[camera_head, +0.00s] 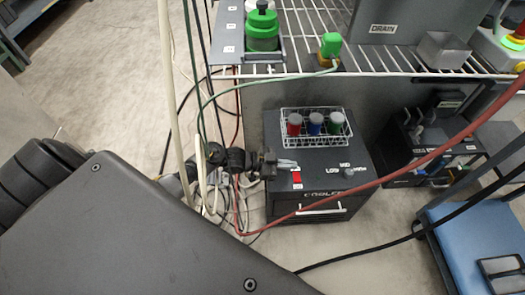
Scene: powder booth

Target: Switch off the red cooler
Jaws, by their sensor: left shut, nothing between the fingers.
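The cooler (318,180) is a dark box lettered COOLER on the floor under the wire rack; its body looks black, not red. On its top are a small red switch (297,178) and a knob (349,173) with LOW and MID markings. A white wire basket (343,137) on top holds a red, a blue and a green container. My left gripper (288,164) is shut and empty, its fingertips just above the red switch in the picture; whether they touch the cooler I cannot tell. My right gripper is out of view.
A wire rack (400,62) overhangs behind the cooler, with a green bottle (262,30) and a DRAIN box. A red hose (430,155) crosses in front of the cooler. Loose cables hang around my left wrist. A blue-topped cart (470,235) stands at the right.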

